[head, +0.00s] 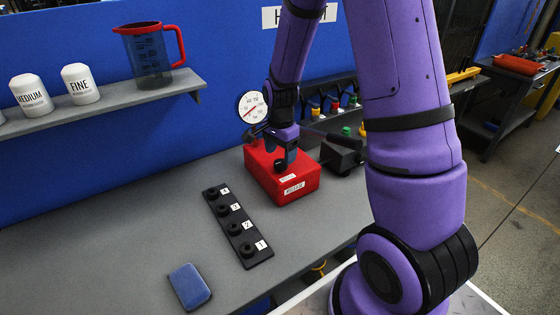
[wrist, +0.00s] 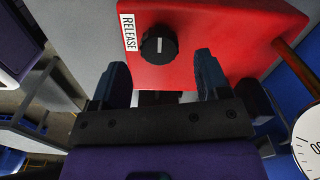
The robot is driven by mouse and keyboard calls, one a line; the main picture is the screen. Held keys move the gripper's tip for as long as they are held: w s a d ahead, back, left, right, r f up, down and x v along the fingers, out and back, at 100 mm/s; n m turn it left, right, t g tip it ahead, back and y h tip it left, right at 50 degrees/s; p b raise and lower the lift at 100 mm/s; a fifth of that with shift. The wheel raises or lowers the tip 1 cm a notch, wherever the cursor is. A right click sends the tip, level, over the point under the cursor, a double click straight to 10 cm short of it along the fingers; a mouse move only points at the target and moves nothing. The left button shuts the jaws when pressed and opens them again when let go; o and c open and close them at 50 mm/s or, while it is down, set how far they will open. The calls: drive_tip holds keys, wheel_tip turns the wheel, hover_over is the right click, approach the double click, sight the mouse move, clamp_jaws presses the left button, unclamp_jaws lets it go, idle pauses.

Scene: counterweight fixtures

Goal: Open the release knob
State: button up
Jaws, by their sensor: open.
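The release knob (wrist: 159,45) is a round, black, ridged knob with a white line mark. It sits on a red box (wrist: 215,20) beside a white RELEASE label (wrist: 129,32). The red box (head: 298,187) stands on the grey bench in the head view, where my gripper hides the knob. My gripper (wrist: 158,75) has its two blue fingers apart, with nothing between them. In the wrist view the knob lies just beyond the fingertips, roughly centred between them. In the head view my gripper (head: 286,160) is over the box's top; I cannot tell whether it touches.
A round dial gauge (head: 252,107) stands behind the box. A black strip with numbered knobs (head: 238,228) lies to its left and a dark block (head: 342,155) to its right. A blue pad (head: 189,287) lies at the front. The bench's left is clear.

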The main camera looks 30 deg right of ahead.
sight(281, 162)
drive_tip(key=shift+f, duration=1.8)
drive_tip(key=shift+c, duration=0.2)
drive_tip(key=c, duration=0.9)
